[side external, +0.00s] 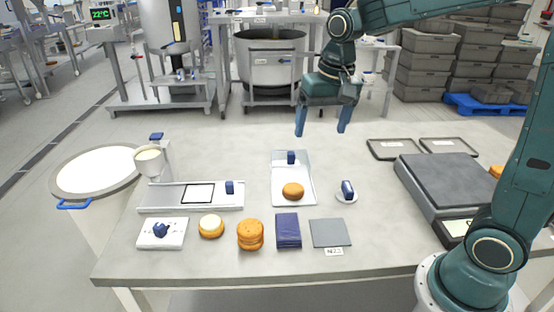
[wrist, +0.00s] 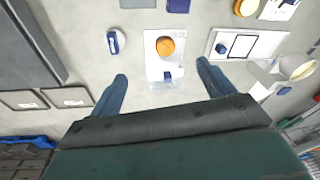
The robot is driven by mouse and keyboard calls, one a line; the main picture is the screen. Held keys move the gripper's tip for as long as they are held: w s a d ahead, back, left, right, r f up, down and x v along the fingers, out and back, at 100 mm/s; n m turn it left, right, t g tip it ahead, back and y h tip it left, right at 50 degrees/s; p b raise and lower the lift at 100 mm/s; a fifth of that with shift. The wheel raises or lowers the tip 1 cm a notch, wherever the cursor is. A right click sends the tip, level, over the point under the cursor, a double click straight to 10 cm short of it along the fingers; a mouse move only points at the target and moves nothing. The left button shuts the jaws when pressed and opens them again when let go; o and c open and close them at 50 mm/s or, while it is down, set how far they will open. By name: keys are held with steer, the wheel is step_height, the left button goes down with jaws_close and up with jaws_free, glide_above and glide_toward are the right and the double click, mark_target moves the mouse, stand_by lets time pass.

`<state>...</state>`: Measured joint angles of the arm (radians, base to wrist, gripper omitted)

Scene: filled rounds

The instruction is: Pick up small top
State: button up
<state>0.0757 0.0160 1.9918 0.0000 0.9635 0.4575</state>
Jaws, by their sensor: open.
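A golden-brown round (side external: 293,191), which looks like the small top, lies on the near part of a white tray (side external: 304,172) with a blue handle block (side external: 291,157) at its far end. In the wrist view the round (wrist: 166,46) lies beyond my fingertips, on the tray (wrist: 152,68). My gripper (side external: 320,134) is open and empty, well above the table, behind and right of the tray in the side view. In the wrist view its fingers (wrist: 162,70) stand wide apart, either side of the tray's handle end. Nothing hides the round.
Left of the tray stands a white fixture with a cup (side external: 149,160). Right is a small dish with a blue handle (side external: 347,190). In front are a pale-topped round (side external: 211,226), stacked rounds (side external: 250,235) and a blue cloth (side external: 288,230). A grey scale (side external: 437,172) stands right.

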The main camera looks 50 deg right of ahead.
steer(key=w+d+f+m+g, duration=0.2)
steer(key=w+f+m, duration=0.1)
steer(key=w+f, duration=0.5)
steer(key=shift+w+d+f, duration=0.25)
steer(key=shift+w+f, duration=0.05)
steer(key=shift+w, duration=0.15)
glide_above(293, 187)
steer(key=shift+f, duration=4.3)
steer(key=shift+f, duration=0.15)
steer(key=shift+f, duration=2.45)
steer(key=shift+c, duration=0.2)
steer(key=c, duration=0.7)
